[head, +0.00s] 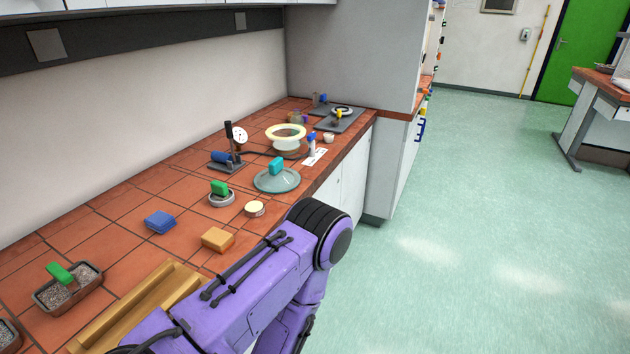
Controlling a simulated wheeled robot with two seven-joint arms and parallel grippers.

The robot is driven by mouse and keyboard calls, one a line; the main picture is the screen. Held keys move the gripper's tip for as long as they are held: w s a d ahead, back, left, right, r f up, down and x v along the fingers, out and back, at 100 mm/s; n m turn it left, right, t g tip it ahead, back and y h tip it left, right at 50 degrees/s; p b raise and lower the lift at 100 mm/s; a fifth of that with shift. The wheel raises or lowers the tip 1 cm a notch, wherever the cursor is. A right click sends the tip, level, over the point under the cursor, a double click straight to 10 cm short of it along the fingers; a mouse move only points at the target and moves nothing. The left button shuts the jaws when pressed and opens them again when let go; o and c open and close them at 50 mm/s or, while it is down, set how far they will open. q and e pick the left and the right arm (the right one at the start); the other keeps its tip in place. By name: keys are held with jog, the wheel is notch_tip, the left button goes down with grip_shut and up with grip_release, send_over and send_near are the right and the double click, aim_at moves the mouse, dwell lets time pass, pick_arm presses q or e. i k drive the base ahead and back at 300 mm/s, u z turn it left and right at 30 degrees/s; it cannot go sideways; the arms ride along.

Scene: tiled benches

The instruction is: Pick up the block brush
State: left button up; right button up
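No bristles can be made out on any block, so I cannot tell for sure which is the block brush. A tan-orange block (218,239) lies on the tiled bench (110,240), near its front edge and just beyond my purple arm. A blue block (160,222) lies flat farther left on the tiles. Green blocks rest on a small round dish (221,197) and on a grey-filled tray (69,286). A teal block (277,166) sits on a glass disc (277,181). Neither of my grippers is in view.
My purple arm covers the bench's near front edge. A wooden tray (139,305) lies partly behind it. A dial gauge stand (228,150), a cream ring-topped vessel (286,138) and a small round tin (255,209) stand farther along. Open green floor (470,230) lies right.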

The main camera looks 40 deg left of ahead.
aim_at(219, 189)
jog(key=z, duration=1.25)
jog(key=i, duration=1.15)
jog(key=u, duration=2.95)
